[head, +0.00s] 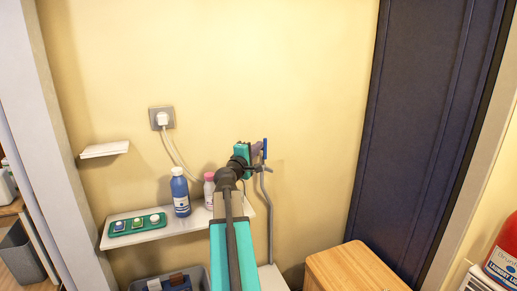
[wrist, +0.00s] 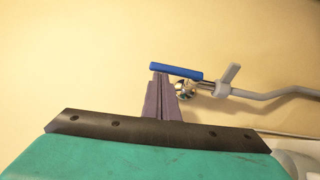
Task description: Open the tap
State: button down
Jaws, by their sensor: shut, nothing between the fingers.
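The tap has a blue lever handle (head: 265,148) and sits on the wall in the head view, with a grey hose below it. In the wrist view the blue handle (wrist: 177,71) lies nearly level above the shiny tap body (wrist: 185,90). My gripper (head: 258,148) is at the tap, just left of the handle. In the wrist view its purple fingers (wrist: 160,78) are together and empty. Their tips reach the underside of the handle's left part; I cannot tell if they touch. The fingers partly cover the tap body's left side.
A white shelf (head: 185,224) left of my arm holds a blue bottle (head: 180,193), a pink-capped bottle (head: 209,190) and a green tray (head: 136,225). A wall socket (head: 161,119) has a plugged cable. A wooden cabinet (head: 355,268) and a dark door (head: 415,130) stand right.

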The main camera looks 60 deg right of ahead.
jog(key=w+a+b, duration=0.1)
jog(key=a+b, duration=0.3)
jog(key=a, duration=0.8)
jog(key=shift+w+a, duration=0.3)
jog(key=shift+w, duration=0.1)
